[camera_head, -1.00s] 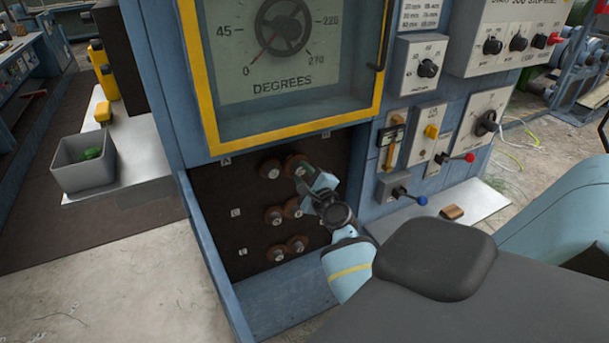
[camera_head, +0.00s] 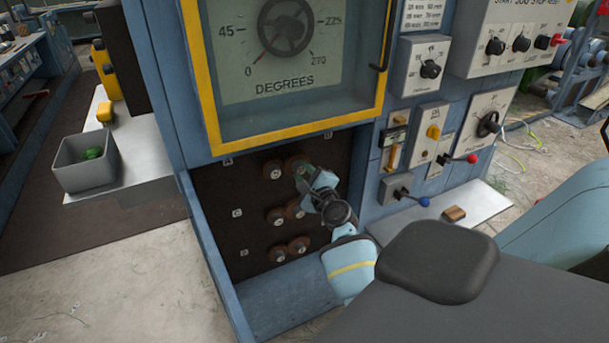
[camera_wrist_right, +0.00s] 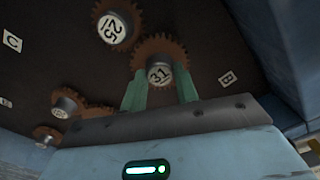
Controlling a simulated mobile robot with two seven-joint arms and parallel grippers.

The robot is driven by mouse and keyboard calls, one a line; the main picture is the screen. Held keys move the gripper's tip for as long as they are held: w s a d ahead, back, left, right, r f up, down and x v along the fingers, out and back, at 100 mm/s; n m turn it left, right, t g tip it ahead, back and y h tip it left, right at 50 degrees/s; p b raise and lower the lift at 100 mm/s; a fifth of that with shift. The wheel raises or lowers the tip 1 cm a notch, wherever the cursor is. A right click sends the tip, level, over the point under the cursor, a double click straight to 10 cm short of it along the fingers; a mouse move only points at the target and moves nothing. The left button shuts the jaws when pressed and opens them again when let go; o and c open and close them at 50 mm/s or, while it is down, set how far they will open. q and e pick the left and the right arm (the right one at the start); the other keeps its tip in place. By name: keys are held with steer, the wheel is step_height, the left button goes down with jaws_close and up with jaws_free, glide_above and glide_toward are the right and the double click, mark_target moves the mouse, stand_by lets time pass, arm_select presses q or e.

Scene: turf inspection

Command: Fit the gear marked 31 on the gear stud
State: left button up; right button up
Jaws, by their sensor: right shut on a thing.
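The gear marked 31 (camera_wrist_right: 158,73) is a brown toothed gear with a pale hub. It sits between the green fingers of my right gripper (camera_wrist_right: 160,92), which is shut on it at the dark panel. In the head view my right gripper (camera_head: 303,172) reaches the upper right gear (camera_head: 296,162), partly covering it. The gear marked 25 (camera_wrist_right: 112,29) is close beside gear 31 in the wrist view; their teeth lie near each other, and I cannot tell if they mesh. The stud behind gear 31 is hidden, so its seating cannot be told. My left gripper is not in view.
The blue cabinet side (camera_head: 212,240) and yellow-framed dial window (camera_head: 290,141) bound the recess. Control switches (camera_head: 433,131) are to the right. A grey bin (camera_head: 85,175) stands left.

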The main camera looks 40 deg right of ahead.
steer(key=shift+w+d, duration=0.25)
steer(key=shift+w, duration=0.45)
steer(key=o, duration=1.1)
steer(key=shift+v, duration=3.95)
